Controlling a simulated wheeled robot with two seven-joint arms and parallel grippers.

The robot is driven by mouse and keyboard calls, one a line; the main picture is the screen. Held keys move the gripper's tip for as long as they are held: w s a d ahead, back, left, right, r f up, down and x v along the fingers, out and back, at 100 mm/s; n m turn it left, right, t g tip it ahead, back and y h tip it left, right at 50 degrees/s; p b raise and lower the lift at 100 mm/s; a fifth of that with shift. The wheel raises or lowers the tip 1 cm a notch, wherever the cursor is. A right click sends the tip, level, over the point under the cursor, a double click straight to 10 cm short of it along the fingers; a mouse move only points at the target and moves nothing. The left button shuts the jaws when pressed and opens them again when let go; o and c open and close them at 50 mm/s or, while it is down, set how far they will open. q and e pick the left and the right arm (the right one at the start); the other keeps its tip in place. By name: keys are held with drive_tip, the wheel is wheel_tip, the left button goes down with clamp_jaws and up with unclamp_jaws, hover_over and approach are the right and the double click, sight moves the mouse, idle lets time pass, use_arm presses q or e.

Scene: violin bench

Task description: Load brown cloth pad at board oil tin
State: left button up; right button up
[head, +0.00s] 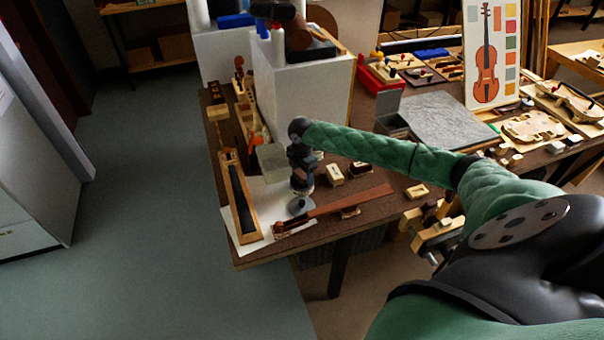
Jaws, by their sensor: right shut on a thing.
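My right gripper (301,184) reaches down over the front left part of the bench and is shut on a small brown thing, which looks like the brown cloth pad. The fingers hide most of the pad, and its edges are too small to make out. Directly below is a round grey disc (296,207), which looks like the board oil tin. I cannot tell whether the pad touches it. My left gripper is not in view.
A long wooden tray with a dark board (240,202) lies left of the tin on white paper. A brown violin neck (345,203) lies to the right. Small wooden blocks (333,174) stand behind it. A tall white box (300,95) stands behind the gripper.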

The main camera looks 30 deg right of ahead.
sight(302, 173)
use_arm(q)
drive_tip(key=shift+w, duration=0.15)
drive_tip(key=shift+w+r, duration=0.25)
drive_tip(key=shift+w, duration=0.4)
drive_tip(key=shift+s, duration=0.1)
use_arm(e)
drive_tip(key=shift+f, duration=0.1)
drive_tip(key=shift+p, duration=0.3)
drive_tip(key=shift+r+p, duration=3)
drive_tip(key=shift+r, duration=0.6)
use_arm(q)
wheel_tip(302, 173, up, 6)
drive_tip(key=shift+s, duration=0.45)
